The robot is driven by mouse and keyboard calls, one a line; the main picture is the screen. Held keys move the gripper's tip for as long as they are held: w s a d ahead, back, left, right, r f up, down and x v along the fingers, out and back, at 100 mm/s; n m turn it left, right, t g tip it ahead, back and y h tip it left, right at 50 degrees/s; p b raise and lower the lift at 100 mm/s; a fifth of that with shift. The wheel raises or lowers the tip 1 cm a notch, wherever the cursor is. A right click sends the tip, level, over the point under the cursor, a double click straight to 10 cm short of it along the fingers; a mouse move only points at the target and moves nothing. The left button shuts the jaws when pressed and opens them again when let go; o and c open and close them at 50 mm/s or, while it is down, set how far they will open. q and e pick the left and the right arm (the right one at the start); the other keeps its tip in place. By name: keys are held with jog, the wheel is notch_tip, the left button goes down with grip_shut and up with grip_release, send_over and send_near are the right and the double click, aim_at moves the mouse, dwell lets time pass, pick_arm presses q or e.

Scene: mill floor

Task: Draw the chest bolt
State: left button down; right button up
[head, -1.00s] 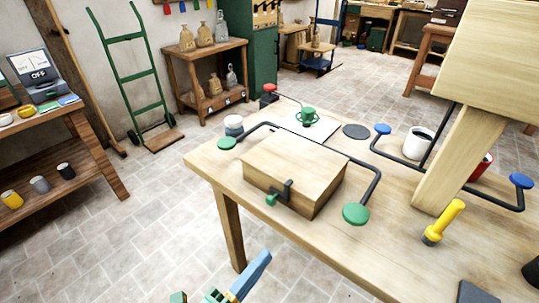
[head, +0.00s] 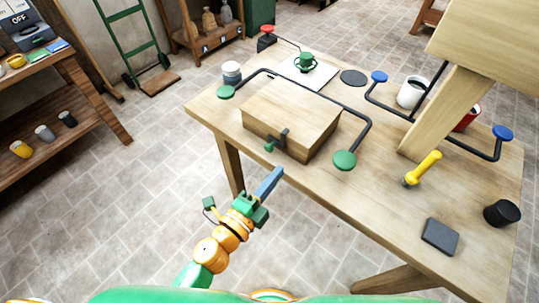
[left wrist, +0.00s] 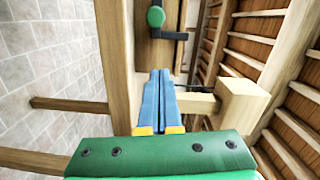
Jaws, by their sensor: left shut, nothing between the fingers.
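The chest (head: 289,108) is a closed wooden box on the workbench. Its dark bolt (head: 282,138) sits on the front face, with a small green knob (head: 269,147) at the left end. In the left wrist view the green knob (left wrist: 155,17) and the dark bolt (left wrist: 176,36) show at the top, beyond the fingertips. My left gripper (head: 277,172) is below and in front of the chest, apart from the knob. Its blue fingers (left wrist: 160,76) are together and empty. My right gripper is not in view.
The workbench (head: 380,205) has a bent dark rod (head: 366,125) with green pads around the chest. A yellow-handled tool (head: 425,167), a dark block (head: 440,236) and a black cylinder (head: 502,213) lie to the right. A slanted wooden post (head: 445,115) stands behind.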

aim_at(271, 146)
pick_arm(q)
jog(key=w, duration=0.4)
jog(key=shift+w+a+f, duration=0.3)
jog(key=shift+a, duration=0.1)
jog(key=shift+w+a, duration=0.2)
jog(key=shift+a, duration=0.1)
jog(key=shift+w, duration=0.1)
jog(key=w+a, duration=0.2)
jog(key=a, duration=0.1)
jog(key=shift+w+a, duration=0.15)
jog(key=shift+a, duration=0.05)
jog(key=shift+d, duration=0.1)
